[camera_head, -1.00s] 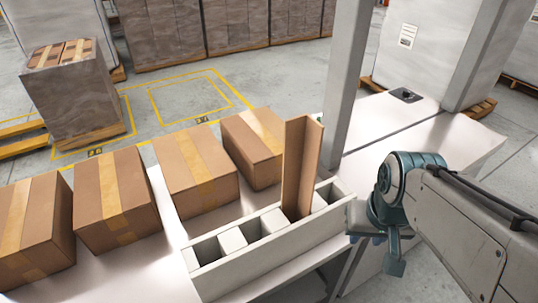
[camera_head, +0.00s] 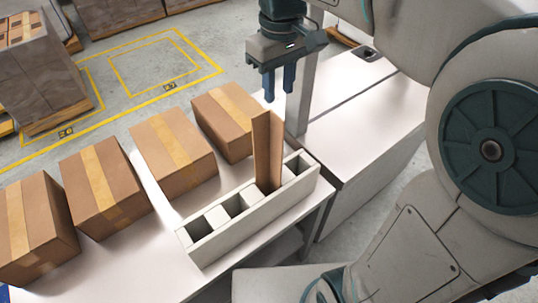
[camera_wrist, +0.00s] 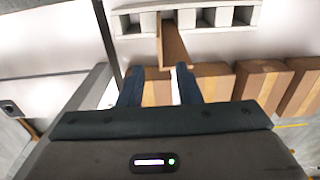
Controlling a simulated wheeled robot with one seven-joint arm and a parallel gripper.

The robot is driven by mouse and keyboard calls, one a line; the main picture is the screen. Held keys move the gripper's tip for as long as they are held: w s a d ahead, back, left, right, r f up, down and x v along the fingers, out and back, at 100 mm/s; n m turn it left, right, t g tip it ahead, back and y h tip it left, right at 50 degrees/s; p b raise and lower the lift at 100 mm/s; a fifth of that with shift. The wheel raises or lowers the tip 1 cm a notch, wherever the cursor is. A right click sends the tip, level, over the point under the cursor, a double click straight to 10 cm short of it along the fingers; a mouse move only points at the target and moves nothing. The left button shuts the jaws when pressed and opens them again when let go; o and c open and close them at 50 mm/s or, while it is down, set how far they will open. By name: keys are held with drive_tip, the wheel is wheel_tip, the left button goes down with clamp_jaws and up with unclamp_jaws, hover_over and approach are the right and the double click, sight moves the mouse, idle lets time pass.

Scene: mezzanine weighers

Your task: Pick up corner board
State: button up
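The corner board (camera_head: 268,150) is a tall brown L-shaped piece standing upright in one slot of a white slotted holder (camera_head: 250,220) on the table. Its lower end is hidden inside the holder. My gripper (camera_head: 279,83) is open and empty, pointing down above and behind the board in the head view. In the wrist view the two blue fingers of my gripper (camera_wrist: 158,88) are apart, and the corner board (camera_wrist: 174,45) shows just beyond their tips, with its near end close to the gap. I see no contact.
Several taped cardboard boxes (camera_head: 172,150) stand in a row on the white table (camera_head: 135,275) behind the holder. The holder's other slots look empty. A grey post (camera_head: 299,95) rises right of the board. A bare white surface (camera_head: 370,110) lies to the right.

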sight(276, 128)
wheel_tip(276, 128, down, 7)
drive_tip(key=shift+f+p, duration=0.2)
drive_tip(key=shift+p, duration=0.1)
drive_tip(key=shift+w+a+f+p, duration=0.15)
drive_tip(key=shift+f+p, duration=0.15)
drive_tip(key=shift+f, duration=0.95)
drive_tip(key=shift+w+f+p, duration=0.1)
drive_tip(key=shift+f+p, duration=0.2)
drive_tip(key=shift+f, duration=0.9)
drive_tip(key=shift+c, duration=0.3)
clamp_jaws()
